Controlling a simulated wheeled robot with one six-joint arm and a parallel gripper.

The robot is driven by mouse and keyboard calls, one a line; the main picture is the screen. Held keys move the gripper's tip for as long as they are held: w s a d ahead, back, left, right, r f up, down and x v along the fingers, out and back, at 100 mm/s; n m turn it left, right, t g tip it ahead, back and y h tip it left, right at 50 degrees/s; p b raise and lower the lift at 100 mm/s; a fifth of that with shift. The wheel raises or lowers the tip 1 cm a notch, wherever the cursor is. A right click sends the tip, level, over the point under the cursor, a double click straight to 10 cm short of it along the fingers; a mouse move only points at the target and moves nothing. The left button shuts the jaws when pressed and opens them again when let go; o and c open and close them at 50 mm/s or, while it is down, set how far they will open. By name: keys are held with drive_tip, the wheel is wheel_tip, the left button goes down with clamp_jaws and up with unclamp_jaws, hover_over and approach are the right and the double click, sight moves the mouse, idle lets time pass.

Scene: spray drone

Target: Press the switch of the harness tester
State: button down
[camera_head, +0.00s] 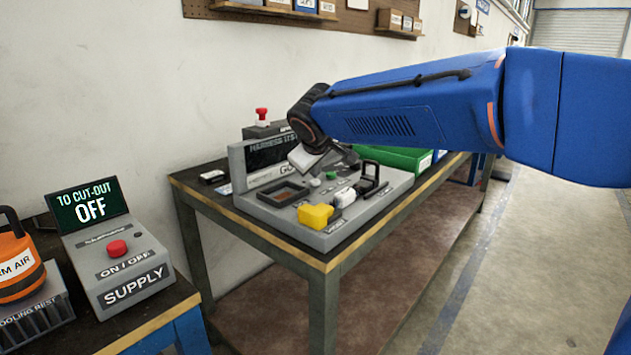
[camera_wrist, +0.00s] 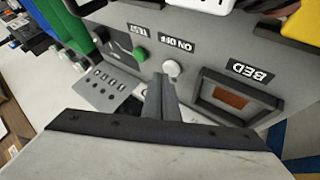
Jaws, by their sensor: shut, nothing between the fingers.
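The harness tester (camera_head: 290,205) is a grey unit with an upright screen panel and a flat deck on the bench. In the wrist view, a pale round switch (camera_wrist: 172,69) sits beside the label ON OFF, between the green TEST button (camera_wrist: 141,55) and the recessed BED (camera_wrist: 216,97). The green button also shows in the head view (camera_head: 331,176). My gripper (camera_wrist: 163,80) is shut and empty, its fingertips close beside the pale switch. I cannot tell whether they touch it. In the head view my gripper (camera_head: 318,161) is over the deck, partly hidden by my arm.
A yellow block (camera_head: 315,215), a white block (camera_head: 345,197) and a black clamp (camera_head: 371,178) stand on the deck. A green bin (camera_head: 400,159) is behind. A SUPPLY box (camera_head: 125,270) with a red button and an orange device (camera_head: 18,265) stand on the near-left bench.

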sight(315, 183)
drive_tip(key=shift+r, duration=0.2)
wheel_tip(315, 183, up, 6)
idle(0.9)
